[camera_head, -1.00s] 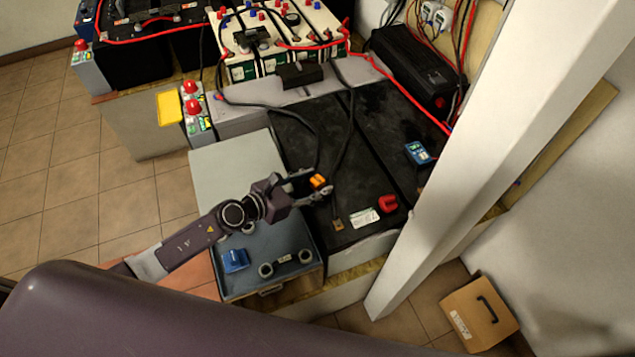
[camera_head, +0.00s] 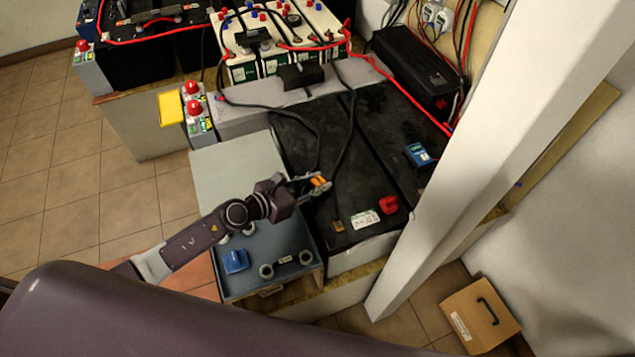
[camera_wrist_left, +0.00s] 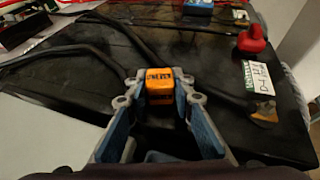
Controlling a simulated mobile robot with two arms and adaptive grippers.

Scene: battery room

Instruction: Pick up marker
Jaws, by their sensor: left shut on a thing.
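The marker (camera_wrist_left: 159,84) shows as a short orange block with dark print, between the fingertips in the left wrist view. It also shows in the head view (camera_head: 318,182), small and partly hidden by the fingers. My left gripper (camera_head: 319,186) is over the black battery top near the grey box. Its two blue-padded fingers are shut on the marker from both sides. I cannot tell whether the marker touches the battery top. My right gripper is not in view.
A black cable (camera_head: 345,150) runs across the battery close to the gripper. A red cap (camera_head: 389,205) and a white label (camera_head: 366,220) are to its right. A blue tray (camera_head: 240,283) with a blue piece (camera_head: 236,261) lies below. A white post (camera_head: 480,150) stands at right.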

